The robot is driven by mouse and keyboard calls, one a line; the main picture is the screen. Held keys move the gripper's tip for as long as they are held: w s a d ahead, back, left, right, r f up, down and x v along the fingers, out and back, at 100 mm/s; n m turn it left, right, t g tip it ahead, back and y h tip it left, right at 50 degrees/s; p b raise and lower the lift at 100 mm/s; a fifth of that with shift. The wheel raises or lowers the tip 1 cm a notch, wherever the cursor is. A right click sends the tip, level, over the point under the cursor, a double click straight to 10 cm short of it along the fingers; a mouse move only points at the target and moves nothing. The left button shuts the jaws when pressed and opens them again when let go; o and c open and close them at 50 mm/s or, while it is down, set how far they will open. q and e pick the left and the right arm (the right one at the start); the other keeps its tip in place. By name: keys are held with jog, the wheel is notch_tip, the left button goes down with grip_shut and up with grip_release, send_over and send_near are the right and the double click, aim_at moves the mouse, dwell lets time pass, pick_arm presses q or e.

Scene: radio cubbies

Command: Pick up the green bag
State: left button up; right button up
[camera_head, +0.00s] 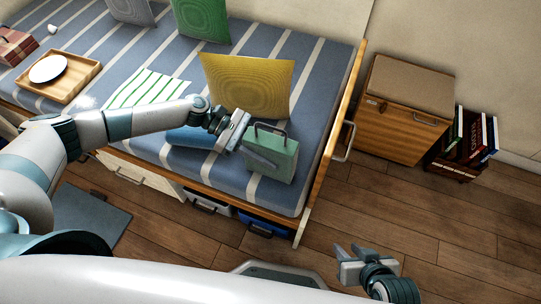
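The green bag (270,158) stands upright on the blue-and-white striped bed near its front right corner, its dark handle (270,128) raised. My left gripper (238,138) is right beside the bag's left side, close to the handle. Its fingertips are small and partly lost against the bag, so I cannot tell whether they touch it or how far apart they are. My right gripper (352,252) is low at the bottom right, above the floor, well apart from the bag. Its fingers are spread with nothing between them.
A yellow pillow (248,84) is behind the bag, and a blue folded item (192,137) lies under my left arm. The bed's wooden end rail (334,140) is to the right. A wooden cabinet (396,132) and book crate (462,150) stand beyond. Floor (440,230) is open at right.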

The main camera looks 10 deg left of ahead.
aim_at(271, 141)
pick_arm(q)
jog(key=shift+c, duration=0.4)
jog(key=shift+r, duration=0.1)
pick_arm(e)
jog(key=shift+s, duration=0.1)
pick_arm(q)
notch_tip(271, 141, up, 9)
jog(key=shift+f+p, duration=0.1)
jog(key=shift+p, duration=0.2)
jog(key=shift+r, duration=0.55)
pick_arm(e)
jog(key=shift+s+d+f+g, duration=0.1)
jog(key=shift+s+d+g, duration=0.2)
jog(key=shift+d, duration=0.15)
jog(key=shift+w, duration=0.1)
